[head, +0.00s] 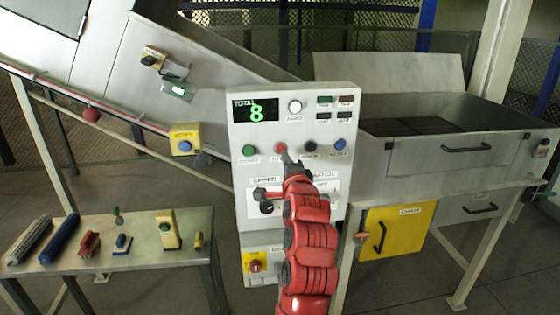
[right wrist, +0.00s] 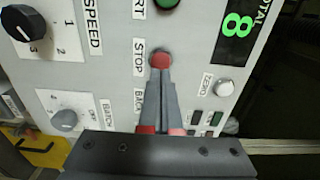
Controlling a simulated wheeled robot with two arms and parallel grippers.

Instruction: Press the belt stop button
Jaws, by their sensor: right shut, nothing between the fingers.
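The red stop button (right wrist: 160,60) sits on the grey control panel (head: 242,190), beside a STOP label in the right wrist view. In the head view the red button (head: 281,148) is in the row between the green button (head: 249,150) and a black one (head: 310,146). My right gripper (right wrist: 162,77) is shut and empty, its fingertips right at the red button and overlapping its edge. I cannot tell whether they touch or press it. In the head view the right gripper (head: 289,160) reaches up from below and its arm hides the panel's lower middle. My left gripper is not in view.
The panel also has a display (head: 256,110) reading TOTAL 8, a white zero button (head: 295,106), a blue button (head: 339,145) and speed and batch knobs. A bench with brushes and small tools (head: 140,255) stands at the left. A yellow door (head: 395,232) is at the right.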

